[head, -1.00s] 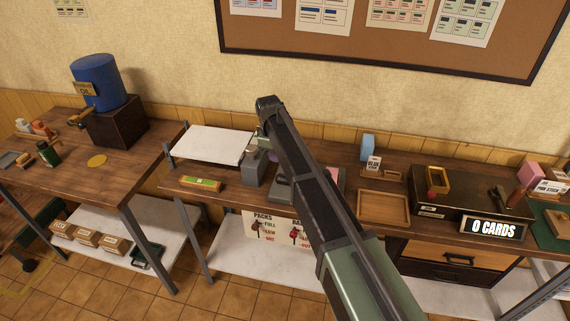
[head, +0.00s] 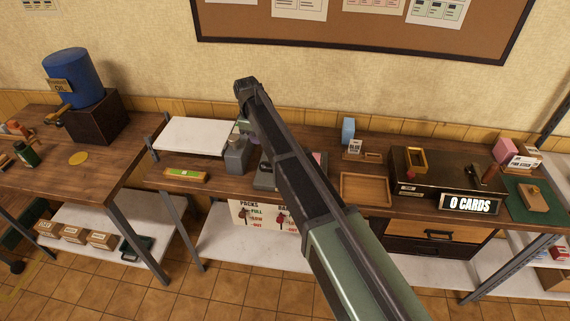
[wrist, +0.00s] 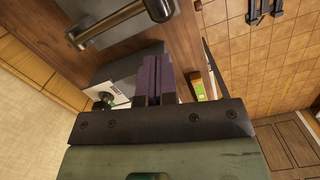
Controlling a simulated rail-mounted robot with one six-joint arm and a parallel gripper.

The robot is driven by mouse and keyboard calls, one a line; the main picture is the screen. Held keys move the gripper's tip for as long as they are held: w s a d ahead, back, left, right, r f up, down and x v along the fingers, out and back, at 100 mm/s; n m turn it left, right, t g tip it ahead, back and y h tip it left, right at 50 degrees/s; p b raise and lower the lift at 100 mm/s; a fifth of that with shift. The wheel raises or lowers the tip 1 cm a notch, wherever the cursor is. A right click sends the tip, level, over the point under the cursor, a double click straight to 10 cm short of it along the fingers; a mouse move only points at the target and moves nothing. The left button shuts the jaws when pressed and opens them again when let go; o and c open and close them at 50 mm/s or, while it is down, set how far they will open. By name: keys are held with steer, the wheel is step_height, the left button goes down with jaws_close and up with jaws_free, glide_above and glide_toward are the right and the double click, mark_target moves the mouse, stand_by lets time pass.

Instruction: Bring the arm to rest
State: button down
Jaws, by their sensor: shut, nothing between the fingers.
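My gripper (wrist: 155,75) shows in the wrist view as two dark purple fingers pressed together with nothing between them. It hangs over the middle bench near a grey block-shaped device (wrist: 118,75) and a metal bar handle (wrist: 115,22). In the head view my arm reaches up from the bottom right to a raised elbow, and its far part bends down behind. That arm hides most of the gripper and part of the bench, including much of the machine under it.
A white raised plate (head: 195,135) and a green-yellow level-like bar (head: 185,175) lie left of the arm. A blue oil drum (head: 72,77) stands on the left bench.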

steer(key=s+d+f+m+b, duration=0.3)
steer(key=s+d+m, duration=0.3)
steer(key=s+d, duration=0.6)
steer(key=s+d+f+m+y+b, duration=0.1)
steer(key=s+d+f+m+b, duration=0.2)
steer(key=s+d+m, duration=0.4)
steer(key=s+d, duration=0.5)
steer(key=s, duration=0.5)
steer(key=shift+d, duration=0.2)
